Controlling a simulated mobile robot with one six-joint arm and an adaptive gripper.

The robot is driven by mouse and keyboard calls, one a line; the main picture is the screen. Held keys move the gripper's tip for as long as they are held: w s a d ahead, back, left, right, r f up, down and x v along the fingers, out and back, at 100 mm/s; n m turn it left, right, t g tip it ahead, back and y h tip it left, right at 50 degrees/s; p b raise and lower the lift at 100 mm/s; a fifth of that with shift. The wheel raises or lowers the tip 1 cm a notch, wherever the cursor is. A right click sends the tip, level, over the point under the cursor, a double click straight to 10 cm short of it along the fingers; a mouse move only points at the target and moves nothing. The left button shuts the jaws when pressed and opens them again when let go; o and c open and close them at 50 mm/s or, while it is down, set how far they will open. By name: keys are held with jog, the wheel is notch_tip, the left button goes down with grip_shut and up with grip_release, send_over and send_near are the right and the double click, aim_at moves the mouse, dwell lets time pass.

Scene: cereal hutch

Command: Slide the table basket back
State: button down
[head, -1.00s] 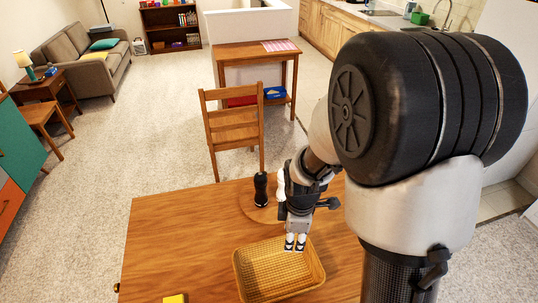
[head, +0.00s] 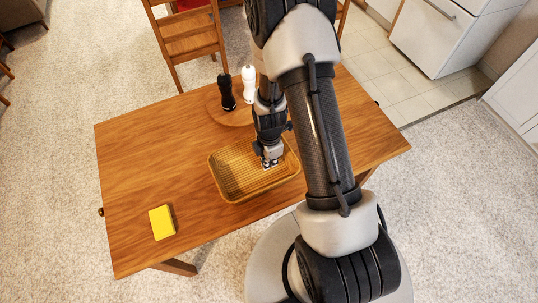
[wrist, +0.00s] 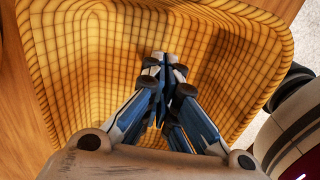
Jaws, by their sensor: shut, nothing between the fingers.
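The table basket (head: 233,178) is a shallow, yellow-brown woven tray on the wooden table (head: 150,150), near its front edge. In the wrist view the basket (wrist: 85,70) fills most of the picture, with its rim curving around my gripper. My gripper (head: 270,163) points down at the right part of the basket, inside its outline. In the wrist view my gripper's fingertips (wrist: 165,62) are together with nothing between them. I cannot tell whether they touch the basket. My arm hides part of the basket's right side.
Behind the basket, a black mill (head: 226,92) and a white mill (head: 248,86) stand on a round wooden board (head: 214,106). A yellow sponge-like block (head: 162,222) lies at the front left. A chair (head: 188,38) stands behind the table.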

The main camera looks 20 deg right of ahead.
aim_at(279, 164)
jog(key=shift+d+r, duration=0.2)
jog(key=shift+d, duration=1.75)
